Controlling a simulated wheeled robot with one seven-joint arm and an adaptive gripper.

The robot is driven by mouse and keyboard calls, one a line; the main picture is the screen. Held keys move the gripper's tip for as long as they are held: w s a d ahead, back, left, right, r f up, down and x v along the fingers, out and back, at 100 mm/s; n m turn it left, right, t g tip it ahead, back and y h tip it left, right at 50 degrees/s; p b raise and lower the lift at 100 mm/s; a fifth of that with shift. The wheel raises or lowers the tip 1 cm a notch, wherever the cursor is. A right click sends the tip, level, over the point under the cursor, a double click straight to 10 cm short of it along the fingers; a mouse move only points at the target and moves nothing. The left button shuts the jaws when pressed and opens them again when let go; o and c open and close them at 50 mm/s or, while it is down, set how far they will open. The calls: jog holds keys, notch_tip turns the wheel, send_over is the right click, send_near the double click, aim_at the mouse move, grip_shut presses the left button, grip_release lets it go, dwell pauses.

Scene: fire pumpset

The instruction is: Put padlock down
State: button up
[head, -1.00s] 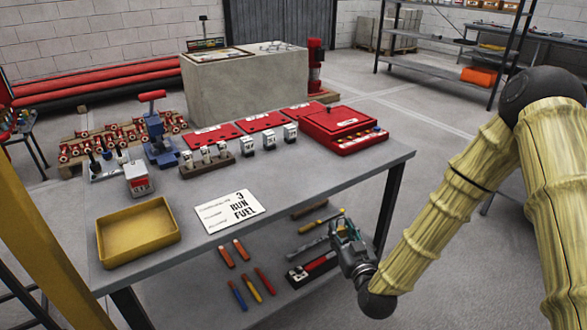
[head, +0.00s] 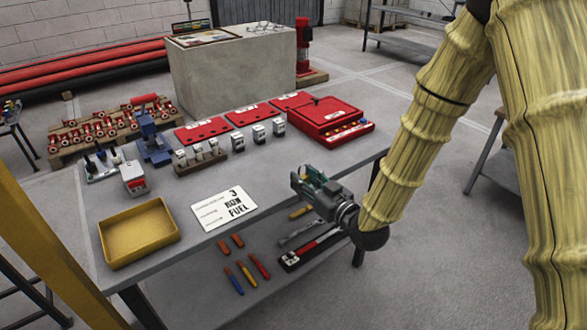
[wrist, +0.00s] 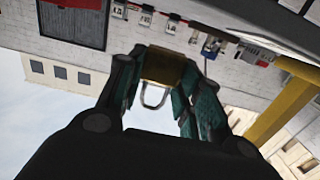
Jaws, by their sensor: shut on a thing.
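My gripper (head: 308,180) is shut on a padlock (wrist: 163,66), which shows a brass-coloured body and a grey shackle between the teal fingers in the wrist view. In the head view the padlock cannot be made out between the fingers. My gripper is near the front edge of the grey workbench (head: 285,182), to the right of the white printed card (head: 223,208). No contact between the padlock and the bench can be seen.
A yellow tray (head: 138,233) stands at the bench's front left. Small white-faced blocks (head: 259,134) and a red case (head: 325,118) stand behind. A blue press (head: 153,143) is at the back left. Tools lie on the lower shelf. Bench top around the card is bare.

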jog(key=w+a, duration=0.1)
jog(key=w, duration=0.2)
jog(key=w+a, duration=0.1)
jog(key=w, duration=0.2)
jog(key=w+a+f+p, duration=0.1)
jog(key=w, duration=0.3)
jog(key=shift+w+f, duration=0.15)
jog(key=shift+f, duration=1.55)
jog(key=shift+f, duration=0.2)
jog(key=o, duration=1.1)
jog(key=shift+d+r, duration=0.1)
jog(key=shift+r, duration=0.1)
jog(key=b+v, duration=0.1)
jog(key=v, duration=1.1)
jog(key=shift+f, duration=0.1)
